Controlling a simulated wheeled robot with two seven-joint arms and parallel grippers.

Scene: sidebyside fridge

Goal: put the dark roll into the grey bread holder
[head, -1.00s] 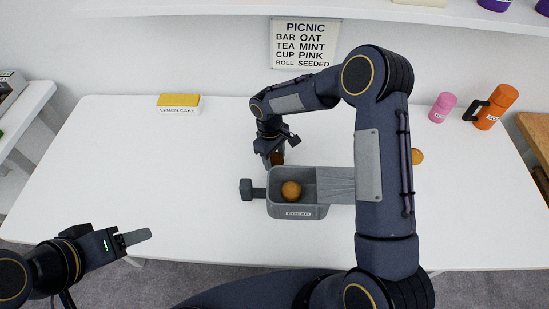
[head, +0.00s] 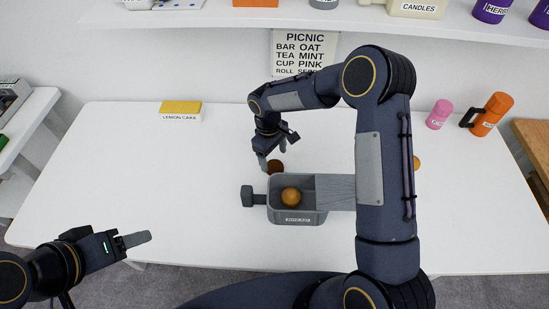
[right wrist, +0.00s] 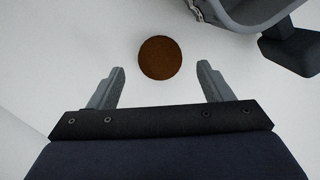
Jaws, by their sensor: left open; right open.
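The dark roll (head: 275,167) is a round brown roll on the white table, just behind the grey bread holder. In the right wrist view the dark roll (right wrist: 160,58) lies just beyond and between the fingertips, untouched. My right gripper (head: 273,157) is open and points down at the roll; its two fingers show in the right wrist view (right wrist: 160,78). The grey bread holder (head: 297,219) has a lighter roll (head: 291,197) in it, and its corner shows in the right wrist view (right wrist: 240,22). My left gripper (head: 136,239) is open and empty at the front left.
A picnic sign (head: 304,52) hangs on the wall. A yellow lemon cake box (head: 181,109) stands at the back left. A pink cup (head: 439,114) and an orange mug (head: 493,115) stand at the back right. Another roll (head: 416,163) is partly behind my right arm. The table's left side is clear.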

